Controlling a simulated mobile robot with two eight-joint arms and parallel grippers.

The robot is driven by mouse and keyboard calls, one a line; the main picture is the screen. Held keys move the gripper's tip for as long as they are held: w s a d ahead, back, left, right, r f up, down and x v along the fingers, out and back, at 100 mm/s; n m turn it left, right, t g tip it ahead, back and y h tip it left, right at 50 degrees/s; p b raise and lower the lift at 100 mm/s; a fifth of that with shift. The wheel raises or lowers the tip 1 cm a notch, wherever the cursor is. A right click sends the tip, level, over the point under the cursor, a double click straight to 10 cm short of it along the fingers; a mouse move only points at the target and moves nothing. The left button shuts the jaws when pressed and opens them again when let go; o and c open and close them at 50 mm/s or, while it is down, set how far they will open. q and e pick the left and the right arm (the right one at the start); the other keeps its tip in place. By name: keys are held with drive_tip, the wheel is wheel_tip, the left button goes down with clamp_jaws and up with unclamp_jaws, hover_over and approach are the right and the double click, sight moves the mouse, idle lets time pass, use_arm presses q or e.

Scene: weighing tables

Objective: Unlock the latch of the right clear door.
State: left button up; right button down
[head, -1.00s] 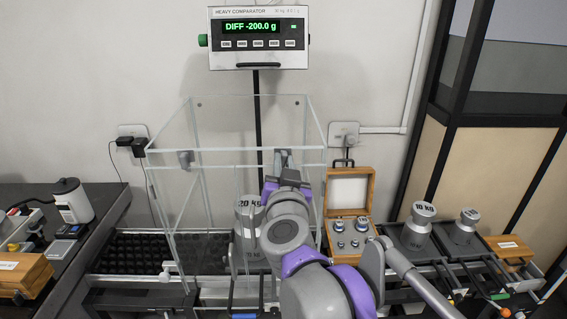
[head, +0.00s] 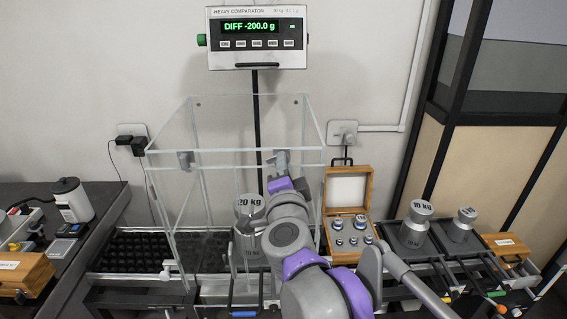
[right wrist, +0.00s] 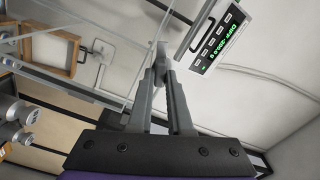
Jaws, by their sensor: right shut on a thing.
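The clear case (head: 172,150) stands on the weighing table. Its right clear door (head: 305,153) is at the front right and looks closed. The grey latch (head: 281,157) of that door is at the top of the case front. My right gripper (head: 282,172) reaches up to the latch, its fingers partly hidden by my own wrist. In the right wrist view, the fingertips (right wrist: 162,66) are closed on the grey latch (right wrist: 163,48). A matching grey latch (head: 184,160) is on the left door. My left gripper is not in view.
A 20 kg weight (head: 249,212) stands inside the case behind my arm. A wooden weight box (head: 347,190) is open close on the right. More weights (head: 413,231) stand farther right. The display (head: 256,55) reads DIFF -200.0 g.

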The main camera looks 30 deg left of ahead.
drive_tip(key=shift+m+p, duration=0.35)
drive_tip(key=shift+m, duration=1.75)
drive_tip(key=c, duration=0.8)
unclamp_jaws()
drive_tip(key=shift+c, duration=0.2)
drive_tip(key=b+v, duration=0.1)
drive_tip(key=v, duration=0.9)
drive_tip(key=shift+s+d, duration=0.2)
drive_tip(key=shift+s, duration=0.15)
